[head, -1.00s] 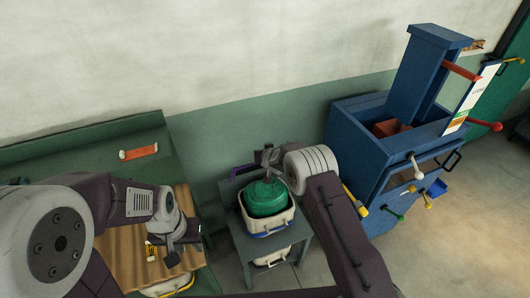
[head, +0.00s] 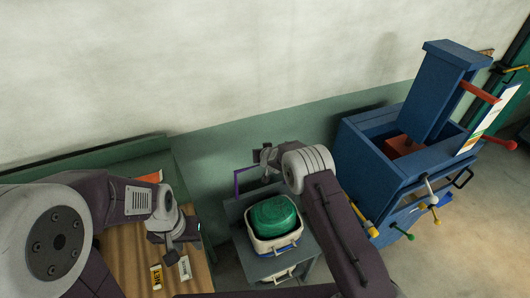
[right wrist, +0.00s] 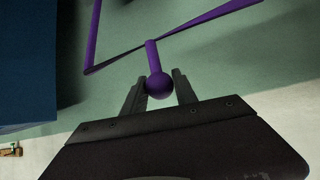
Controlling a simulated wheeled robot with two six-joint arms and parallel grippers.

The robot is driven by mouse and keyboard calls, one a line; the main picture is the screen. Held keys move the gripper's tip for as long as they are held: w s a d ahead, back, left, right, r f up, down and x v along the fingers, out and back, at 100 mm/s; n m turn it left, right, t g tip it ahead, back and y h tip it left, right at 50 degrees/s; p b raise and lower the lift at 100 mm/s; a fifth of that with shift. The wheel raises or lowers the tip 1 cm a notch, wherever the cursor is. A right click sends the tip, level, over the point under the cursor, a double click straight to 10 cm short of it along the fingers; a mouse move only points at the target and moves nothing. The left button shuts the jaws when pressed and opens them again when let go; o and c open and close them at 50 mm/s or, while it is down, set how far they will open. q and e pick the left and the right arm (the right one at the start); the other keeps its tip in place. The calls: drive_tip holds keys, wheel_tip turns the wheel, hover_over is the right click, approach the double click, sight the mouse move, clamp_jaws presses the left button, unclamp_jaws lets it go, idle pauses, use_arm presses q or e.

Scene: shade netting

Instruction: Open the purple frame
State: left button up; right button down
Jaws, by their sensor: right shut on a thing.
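The purple frame (head: 237,184) stands by the green wall, behind and left of the small grey-blue stand. In the right wrist view its thin bars (right wrist: 91,40) spread out from a short stem with a round purple knob (right wrist: 160,86). My right gripper (right wrist: 158,78) is shut on this knob, one finger on each side. In the head view my right gripper (head: 262,155) is at the frame's upper right, partly hidden by its own wrist. My left gripper (head: 182,250) hangs over the wooden board, away from the frame; its finger opening is unclear.
A white crate (head: 278,246) holding a green lidded thing (head: 272,216) sits on the stand (head: 236,211), just below my right wrist. A blue cabinet (head: 365,150) with coloured handles stands to the right. A wooden board (head: 130,262) with small labels lies at left.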

drive_tip(key=c, duration=1)
unclamp_jaws()
drive_tip(key=shift+f, duration=0.1)
drive_tip(key=shift+a, duration=0.1)
drive_tip(key=shift+s+r, duration=0.25)
drive_tip(key=b+v, duration=0.2)
drive_tip(key=v, duration=0.6)
drive_tip(key=shift+b, duration=0.4)
drive_tip(key=shift+s+r, duration=0.1)
